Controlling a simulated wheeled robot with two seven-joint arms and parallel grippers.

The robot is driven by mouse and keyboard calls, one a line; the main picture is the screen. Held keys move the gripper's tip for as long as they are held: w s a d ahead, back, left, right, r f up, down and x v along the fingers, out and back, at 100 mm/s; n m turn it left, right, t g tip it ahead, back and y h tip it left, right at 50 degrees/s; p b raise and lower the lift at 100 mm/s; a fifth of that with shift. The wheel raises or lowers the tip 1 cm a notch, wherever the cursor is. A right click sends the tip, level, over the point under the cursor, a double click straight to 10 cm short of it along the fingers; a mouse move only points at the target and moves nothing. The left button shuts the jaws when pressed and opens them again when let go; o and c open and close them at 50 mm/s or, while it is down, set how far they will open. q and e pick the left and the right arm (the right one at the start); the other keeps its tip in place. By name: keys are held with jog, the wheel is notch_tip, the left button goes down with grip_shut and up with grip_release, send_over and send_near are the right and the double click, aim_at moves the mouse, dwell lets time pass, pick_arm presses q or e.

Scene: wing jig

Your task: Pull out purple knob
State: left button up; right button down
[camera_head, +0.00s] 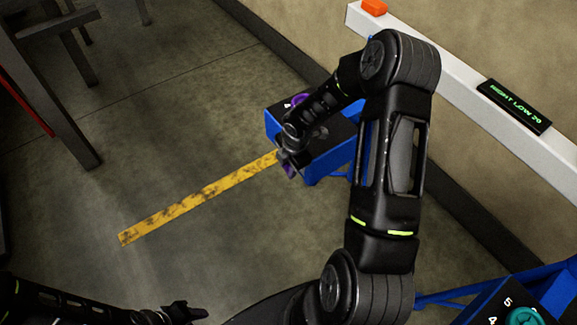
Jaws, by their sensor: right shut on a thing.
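A blue box with a black top (318,166) stands right of centre, with a purple round part (301,100) on its top, partly behind my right arm. A smaller purple knob (289,171) shows at the box's near left face. My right gripper (287,158) is shut on this purple knob, and its fingers hide much of it. My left gripper (188,312) is at the bottom edge, far from the box and empty. Whether its fingers are apart is not clear.
A worn yellow strip (195,200) runs from the box to the lower left. A white rail (465,100) along the wall carries an orange block (374,7) and a dark display (514,106). Another box with a teal knob (524,316) is at bottom right.

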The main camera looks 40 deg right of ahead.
dwell(0.4)
jog(key=a+b, duration=0.1)
jog(key=a, duration=0.2)
jog(key=shift+a+b, duration=0.25)
jog(key=shift+b, duration=0.15)
jog(key=c, duration=1.1)
grip_release()
jog(key=shift+o, duration=0.2)
jog(key=shift+r, duration=0.1)
notch_tip(320, 180, up, 8)
jog(key=s, duration=0.1)
jog(key=shift+s+f+p, duration=0.25)
jog(key=shift+p, duration=0.2)
